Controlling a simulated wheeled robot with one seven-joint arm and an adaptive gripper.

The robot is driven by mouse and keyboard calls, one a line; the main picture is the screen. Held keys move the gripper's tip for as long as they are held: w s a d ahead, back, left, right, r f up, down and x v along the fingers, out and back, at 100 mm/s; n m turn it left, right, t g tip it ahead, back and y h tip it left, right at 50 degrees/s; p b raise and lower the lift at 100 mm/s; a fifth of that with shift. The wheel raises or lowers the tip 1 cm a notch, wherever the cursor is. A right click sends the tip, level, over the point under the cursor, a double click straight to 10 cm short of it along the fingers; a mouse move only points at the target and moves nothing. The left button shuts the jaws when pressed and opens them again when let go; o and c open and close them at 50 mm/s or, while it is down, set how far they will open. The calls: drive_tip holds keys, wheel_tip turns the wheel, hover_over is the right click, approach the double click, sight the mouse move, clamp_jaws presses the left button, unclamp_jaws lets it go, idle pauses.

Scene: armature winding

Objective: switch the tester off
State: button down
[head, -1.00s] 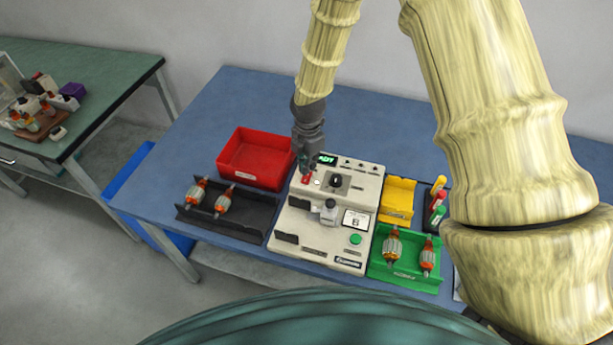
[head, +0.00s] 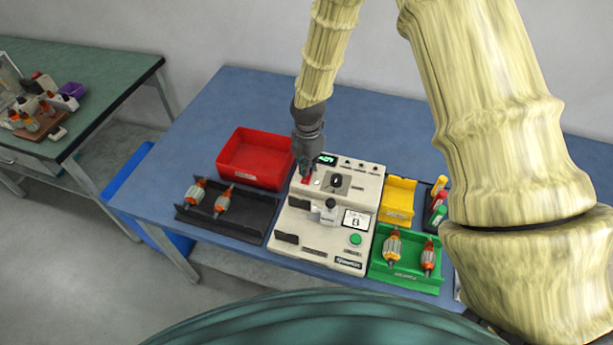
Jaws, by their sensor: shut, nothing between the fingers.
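The tester (head: 310,254) is a cream box on the blue table, with a lit green display (head: 326,159), a black knob (head: 336,182), a white label screen and a green button (head: 355,239). A red switch (head: 306,180) sits at the upper left of its panel. My gripper (head: 305,174) is shut and empty, pointing down with its fingertips at the red switch. I cannot tell whether they touch it. The fingers hide part of the switch, so its position is unclear.
A red bin (head: 256,157) and a black tray (head: 246,228) with two armatures stand left of the tester. A yellow bin (head: 397,200) and a green tray (head: 405,277) with two armatures stand right. Bare blue table (head: 222,100) lies behind the red bin.

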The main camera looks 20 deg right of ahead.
drive_tip(key=shift+f, duration=0.5)
idle(0.3)
drive_tip(key=shift+r, duration=0.15)
drive_tip(key=shift+r+p, duration=2.3)
drive_tip(key=shift+r, duration=1.1)
